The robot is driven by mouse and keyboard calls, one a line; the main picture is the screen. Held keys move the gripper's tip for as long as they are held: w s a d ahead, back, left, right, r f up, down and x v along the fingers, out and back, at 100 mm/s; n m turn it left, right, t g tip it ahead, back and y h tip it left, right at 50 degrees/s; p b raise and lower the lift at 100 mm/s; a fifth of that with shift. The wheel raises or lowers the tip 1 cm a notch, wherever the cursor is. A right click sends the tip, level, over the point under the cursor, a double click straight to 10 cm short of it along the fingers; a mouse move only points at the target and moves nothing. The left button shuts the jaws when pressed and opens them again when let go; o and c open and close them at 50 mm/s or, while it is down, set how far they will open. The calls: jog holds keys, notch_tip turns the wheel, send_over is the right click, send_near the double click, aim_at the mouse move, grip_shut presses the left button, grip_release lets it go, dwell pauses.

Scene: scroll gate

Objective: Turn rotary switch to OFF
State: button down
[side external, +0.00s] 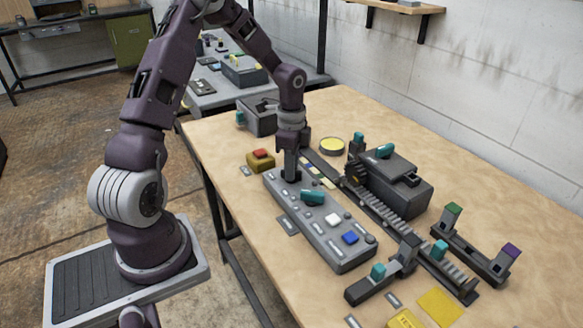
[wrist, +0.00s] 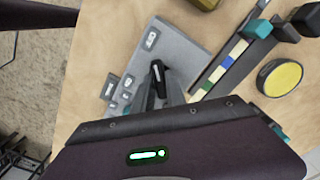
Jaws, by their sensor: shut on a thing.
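The grey control panel (side external: 313,232) lies on the wooden table. My gripper (side external: 290,172) points down at the panel's far end and is shut on the rotary switch there. In the wrist view the rotary switch (wrist: 156,72) shows as a narrow black knob between my gripper's fingers (wrist: 165,92); its lower part is hidden by my gripper. Small light label plates (wrist: 151,39) sit on the panel near the knob, but their text is too small to read. I cannot tell which mark the knob points at.
The panel also carries a teal handle (side external: 312,197), a white button (side external: 333,219) and a blue button (side external: 350,238). A red button on a yellow box (side external: 260,161) stands beyond it. A toothed rail (side external: 385,222) and a dark grey box (side external: 400,185) lie to the right.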

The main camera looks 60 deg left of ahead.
jog(key=c, duration=1.4)
grip_release()
jog(key=shift+o, duration=0.2)
notch_tip(320, 180, up, 7)
jog(key=shift+r, duration=0.1)
jog(key=s+d+r+n+t+y, duration=0.1)
jog(key=s+d+r+n+y, duration=0.1)
jog(key=s+d+r, duration=0.4)
jog(key=s+d+r+n+t+h, duration=0.2)
jog(key=s+d+r+n+t, duration=0.2)
jog(key=s+d, duration=0.9)
notch_tip(320, 180, up, 5)
jog(key=s+n, duration=0.2)
jog(key=n, duration=0.1)
jog(key=shift+t, duration=0.3)
